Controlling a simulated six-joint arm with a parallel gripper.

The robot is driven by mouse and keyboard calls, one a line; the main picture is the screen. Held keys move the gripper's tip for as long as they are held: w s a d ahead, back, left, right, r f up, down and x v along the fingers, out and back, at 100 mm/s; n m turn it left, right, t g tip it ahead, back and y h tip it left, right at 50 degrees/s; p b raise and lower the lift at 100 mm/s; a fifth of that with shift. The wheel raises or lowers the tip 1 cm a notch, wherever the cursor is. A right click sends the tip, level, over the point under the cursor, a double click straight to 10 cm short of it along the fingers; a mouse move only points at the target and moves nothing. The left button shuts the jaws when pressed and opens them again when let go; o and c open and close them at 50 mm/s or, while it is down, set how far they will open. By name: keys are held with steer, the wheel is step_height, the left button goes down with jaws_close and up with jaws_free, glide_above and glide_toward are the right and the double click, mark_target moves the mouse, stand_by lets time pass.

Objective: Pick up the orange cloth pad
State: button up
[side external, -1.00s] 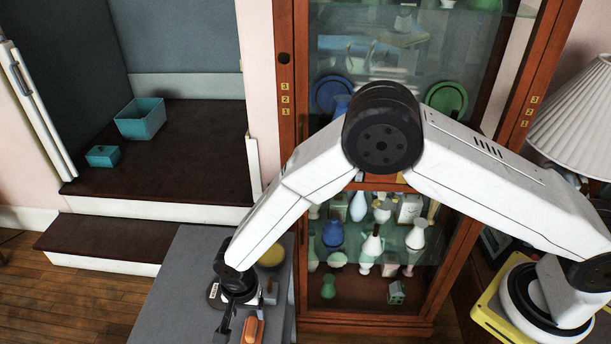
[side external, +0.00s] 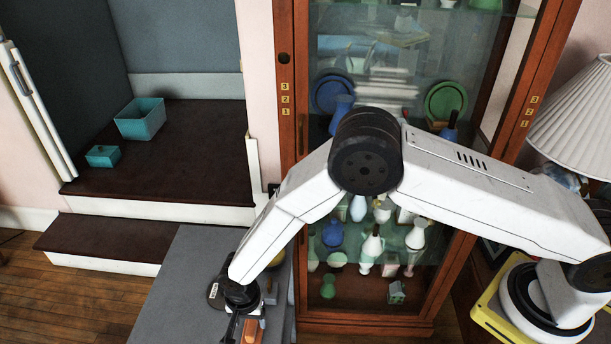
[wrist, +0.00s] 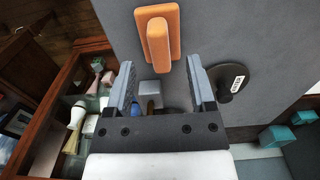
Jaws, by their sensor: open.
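The orange cloth pad (wrist: 160,38) lies on the grey table in the wrist view, with a raised orange bar along its middle. In the side external view only part of the pad (side external: 251,331) shows at the bottom edge, beside my gripper (side external: 232,328). My gripper (wrist: 160,63) is open in the wrist view, its two fingers apart and nothing held between them. The fingertips appear near the lower end of the pad, one to each side. The height of the fingertips over the table is hard to tell.
The grey table (side external: 180,285) also holds a dark round item with a white label (wrist: 230,85), a grey block (wrist: 150,88) and a blue item (wrist: 137,112). A glass cabinet (side external: 300,200) with vases stands close by. Teal boxes (side external: 141,122) sit on a dark platform at left.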

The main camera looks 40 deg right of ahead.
mark_target(251, 326)
steer(key=shift+f, duration=1.8)
jaws_close()
